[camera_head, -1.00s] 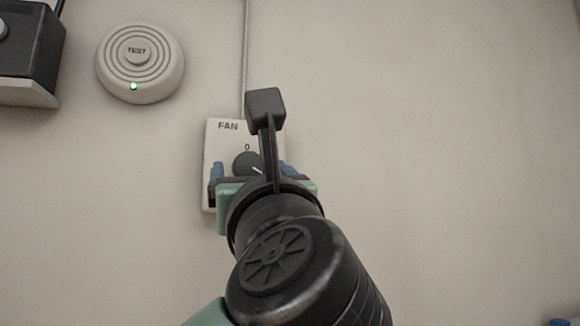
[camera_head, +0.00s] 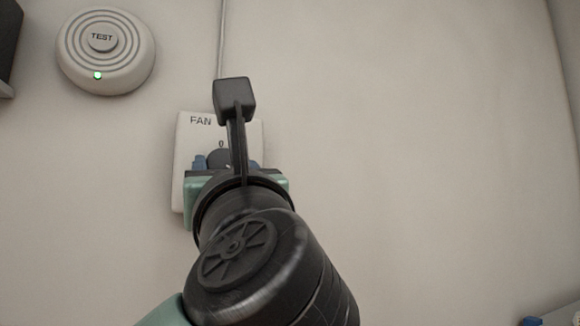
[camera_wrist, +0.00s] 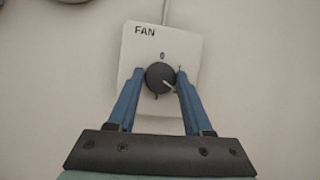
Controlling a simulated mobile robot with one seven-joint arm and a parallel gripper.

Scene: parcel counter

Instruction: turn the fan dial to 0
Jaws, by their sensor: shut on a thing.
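The fan dial (camera_wrist: 158,78) is a dark round knob on a white wall plate (camera_wrist: 188,47) marked FAN. A 0 is printed above the dial, and its pale pointer line points to the lower right, away from the 0. My gripper (camera_wrist: 160,78) has its two blue fingers on the left and right sides of the dial, shut on it. In the head view the plate (camera_head: 188,135) and the top of the dial (camera_head: 216,157) show behind my wrist, which hides the rest of the dial.
A round white device (camera_head: 104,50) with a TEST button and a green light is on the wall at the upper left. A cable (camera_head: 222,40) runs up from the plate. The wall at the right is bare.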

